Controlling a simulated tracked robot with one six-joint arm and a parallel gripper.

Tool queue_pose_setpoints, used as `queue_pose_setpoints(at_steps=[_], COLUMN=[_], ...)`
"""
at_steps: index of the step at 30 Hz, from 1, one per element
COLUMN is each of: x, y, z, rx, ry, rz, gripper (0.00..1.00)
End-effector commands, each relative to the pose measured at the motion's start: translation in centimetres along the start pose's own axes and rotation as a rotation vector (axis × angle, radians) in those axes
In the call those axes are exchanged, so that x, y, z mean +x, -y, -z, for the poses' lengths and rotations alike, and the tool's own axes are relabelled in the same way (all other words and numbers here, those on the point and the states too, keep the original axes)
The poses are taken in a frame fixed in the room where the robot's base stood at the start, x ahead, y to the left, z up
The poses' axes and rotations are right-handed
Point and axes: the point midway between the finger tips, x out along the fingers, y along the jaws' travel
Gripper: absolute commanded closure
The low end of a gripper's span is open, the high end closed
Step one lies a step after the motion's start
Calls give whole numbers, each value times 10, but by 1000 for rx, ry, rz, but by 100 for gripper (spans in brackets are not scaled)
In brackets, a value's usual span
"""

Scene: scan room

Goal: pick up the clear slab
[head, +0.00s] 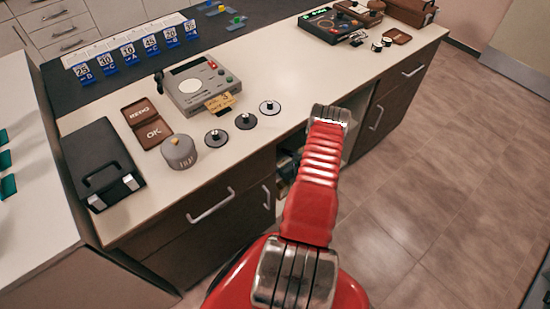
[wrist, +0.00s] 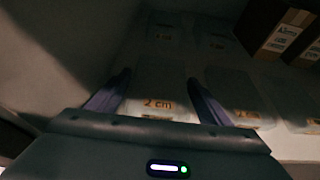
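In the dark wrist view, a clear slab (wrist: 158,106) with an orange "2 cm" label lies between the two fingers of my gripper (wrist: 157,80). The fingers are apart, one on each side of it; I cannot tell whether they touch it. In the head view my red arm reaches down in front of the counter, and the gripper is hidden.
Brown boxes (wrist: 278,32) with white labels stand at the back right in the wrist view. In the head view, the counter (head: 300,95) holds a control box (head: 200,88), black discs, a grey knob (head: 179,152) and a black case (head: 100,162). The floor at right is clear.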

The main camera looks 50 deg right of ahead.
Motion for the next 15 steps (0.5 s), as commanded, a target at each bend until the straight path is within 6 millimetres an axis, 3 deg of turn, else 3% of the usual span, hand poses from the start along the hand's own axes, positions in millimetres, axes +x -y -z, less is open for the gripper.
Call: queue_pose_setpoints(at_steps=[15], x=[0], y=[0], z=[0], rx=[-1], ry=[1], rz=[0], gripper=[63])
